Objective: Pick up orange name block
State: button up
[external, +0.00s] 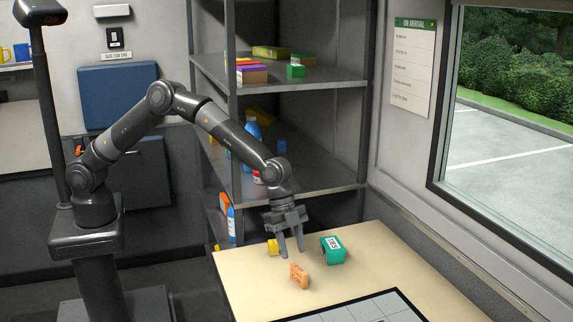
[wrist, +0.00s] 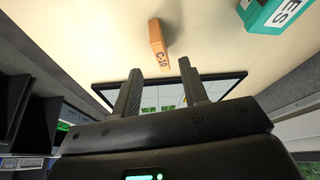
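The orange name block (external: 299,275) stands on the cream table near its middle. In the wrist view the orange block (wrist: 157,44) shows dark lettering that looks like "C-10" and lies ahead of the fingertips. My gripper (external: 291,254) points down above the table, just behind the orange block and apart from it. In the wrist view my gripper (wrist: 163,75) has its two fingers spread with nothing between them.
A dark-framed gridded board (external: 375,309) lies at the table's front. Shelves (external: 300,78) stand behind.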

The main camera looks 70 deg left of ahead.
aim_at(298, 268)
jog(key=x, duration=0.8)
jog(key=shift+d+r, duration=0.15)
jog(key=shift+c, duration=0.4)
grip_shut()
